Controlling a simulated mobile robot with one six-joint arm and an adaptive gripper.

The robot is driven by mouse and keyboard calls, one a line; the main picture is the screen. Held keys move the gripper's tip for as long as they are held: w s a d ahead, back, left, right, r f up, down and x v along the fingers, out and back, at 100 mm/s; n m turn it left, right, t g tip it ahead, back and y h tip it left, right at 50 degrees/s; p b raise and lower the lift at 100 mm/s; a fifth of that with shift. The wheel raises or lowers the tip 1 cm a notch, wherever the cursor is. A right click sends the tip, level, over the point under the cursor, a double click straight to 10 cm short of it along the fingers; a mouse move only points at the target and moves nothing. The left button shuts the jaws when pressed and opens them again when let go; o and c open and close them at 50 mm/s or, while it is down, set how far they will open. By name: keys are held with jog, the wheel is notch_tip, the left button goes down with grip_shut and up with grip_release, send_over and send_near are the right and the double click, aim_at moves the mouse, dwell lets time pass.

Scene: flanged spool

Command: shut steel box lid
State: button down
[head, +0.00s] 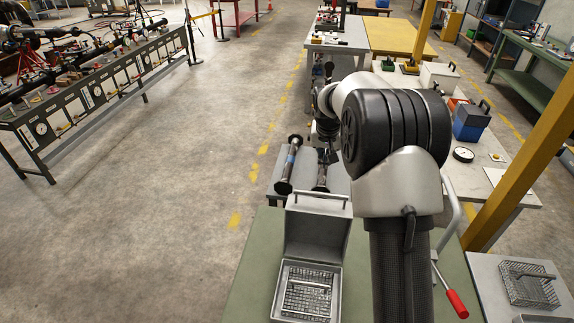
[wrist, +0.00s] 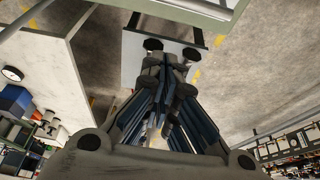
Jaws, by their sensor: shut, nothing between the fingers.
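The steel box (head: 277,293) stands on the green table at the bottom of the head view. Its lid (head: 318,231) is open, standing up at the box's far side, with a bar handle along its top edge. The box holds a tray of small metal pieces. My gripper (wrist: 165,62) is shut and empty in the wrist view, pointing down over the grey bench beyond the green table. It is beyond the box and not touching it. In the head view my arm largely hides the gripper. I cannot make out the box in the wrist view.
Two dark flanged spools (head: 289,166) lie on the grey bench (head: 277,187) beyond the box. A wire basket (head: 528,287) and a yellow post (head: 523,143) stand further right.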

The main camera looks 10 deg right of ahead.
jog(key=f, duration=0.3)
jog(key=f+b, duration=0.1)
jog(key=f, duration=0.5)
jog(key=shift+d+f+b, duration=0.25)
jog(key=shift+b, duration=0.05)
jog(key=shift+s+a+f, duration=0.1)
jog(key=shift+s, duration=0.15)
